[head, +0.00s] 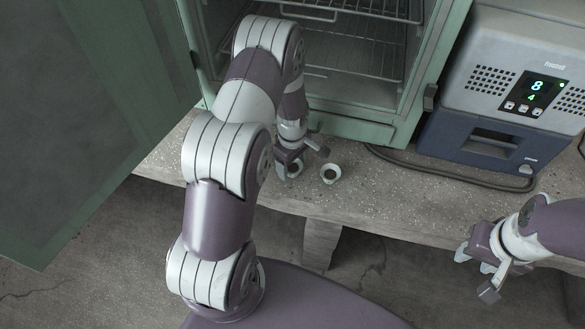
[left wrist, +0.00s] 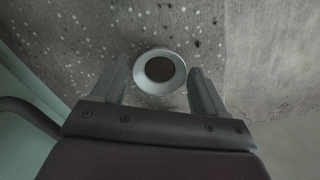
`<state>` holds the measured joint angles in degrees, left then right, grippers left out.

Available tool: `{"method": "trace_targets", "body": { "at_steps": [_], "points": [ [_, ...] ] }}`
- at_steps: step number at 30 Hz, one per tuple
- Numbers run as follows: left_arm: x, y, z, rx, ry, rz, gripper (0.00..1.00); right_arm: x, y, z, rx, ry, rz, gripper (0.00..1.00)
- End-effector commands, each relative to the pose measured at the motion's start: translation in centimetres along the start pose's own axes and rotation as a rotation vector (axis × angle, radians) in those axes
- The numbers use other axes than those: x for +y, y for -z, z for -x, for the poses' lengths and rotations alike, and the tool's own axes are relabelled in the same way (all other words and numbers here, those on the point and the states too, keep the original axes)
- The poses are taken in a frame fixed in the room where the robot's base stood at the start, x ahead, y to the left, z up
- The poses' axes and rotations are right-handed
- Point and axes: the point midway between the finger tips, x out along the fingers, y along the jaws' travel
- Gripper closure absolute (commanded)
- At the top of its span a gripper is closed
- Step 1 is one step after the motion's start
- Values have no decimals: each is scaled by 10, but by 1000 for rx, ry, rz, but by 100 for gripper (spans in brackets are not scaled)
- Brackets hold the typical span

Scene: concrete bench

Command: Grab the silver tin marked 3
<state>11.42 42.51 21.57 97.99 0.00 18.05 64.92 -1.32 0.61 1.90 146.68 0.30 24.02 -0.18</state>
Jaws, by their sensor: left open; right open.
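No number can be read on either, so I cannot tell which is the tin marked 3. In the left wrist view one pale round container with a dark centre (left wrist: 159,71) shows between the spread fingertips, with gaps on both sides. My left gripper is open and empty. My right gripper (head: 474,274) is open and empty at the right, away from the containers.
A green cabinet (head: 370,128) with wire racks stands open behind the containers, its door swung out at left (head: 85,130). A grey and blue device (head: 495,140) with a lit display stands at right. A dark cable (head: 420,170) crosses the concrete bench (head: 400,215).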

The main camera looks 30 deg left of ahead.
Motion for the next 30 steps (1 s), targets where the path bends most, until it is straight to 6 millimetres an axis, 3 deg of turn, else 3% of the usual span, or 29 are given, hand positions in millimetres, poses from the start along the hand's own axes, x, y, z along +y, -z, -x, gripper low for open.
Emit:
{"method": "trace_targets", "body": {
  "at_steps": [3,9,10,13,14,23,30],
  "points": [
    [0,0,-13,0,0,-1,27,0,0,0,0,0,0,57],
    [0,0,-15,1,-2,-1,27,0,0,0,0,0,0,57],
    [0,0,-15,1,-2,-1,30,0,0,0,0,0,0,57],
    [0,0,-14,1,-2,-1,63,0,0,0,0,0,0,57],
    [0,0,-14,1,-2,-1,68,0,0,0,0,0,0,57],
    [1,0,-13,1,-2,-1,69,0,0,0,0,0,0,57],
    [1,0,14,2,-5,-1,69,0,0,-1,0,0,0,57]
  ]
}}
